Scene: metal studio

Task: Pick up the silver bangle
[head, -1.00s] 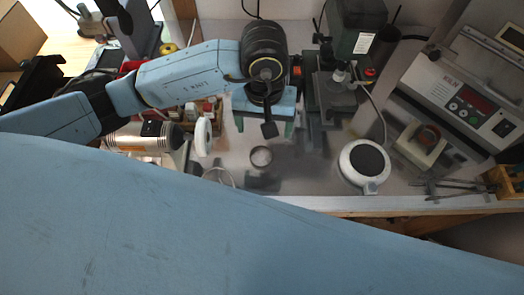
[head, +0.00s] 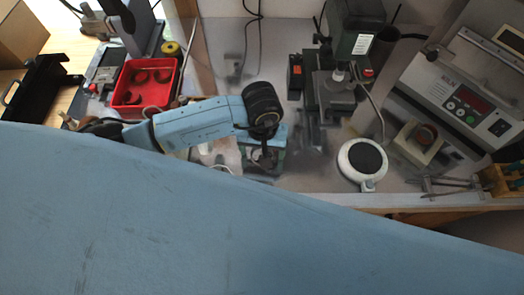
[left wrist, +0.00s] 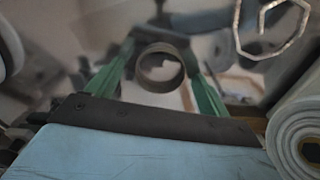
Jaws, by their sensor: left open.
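The silver bangle (left wrist: 160,69), a short grey band, shows in the left wrist view between the two green fingers of my left gripper (left wrist: 158,52). The fingers stand apart on either side of it, and I see a gap to each finger. I cannot tell how far below the fingertips it lies. In the head view my left gripper (head: 266,163) points down over the bench, and the bangle is hidden beneath it.
A pale bent wire loop (left wrist: 270,40) and a whitish roll (left wrist: 302,130) are close on the right in the wrist view. In the head view, a bench machine (head: 340,85), a round white stand (head: 362,163) and a control box (head: 462,98) stand right; a red tray (head: 145,88) stands left.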

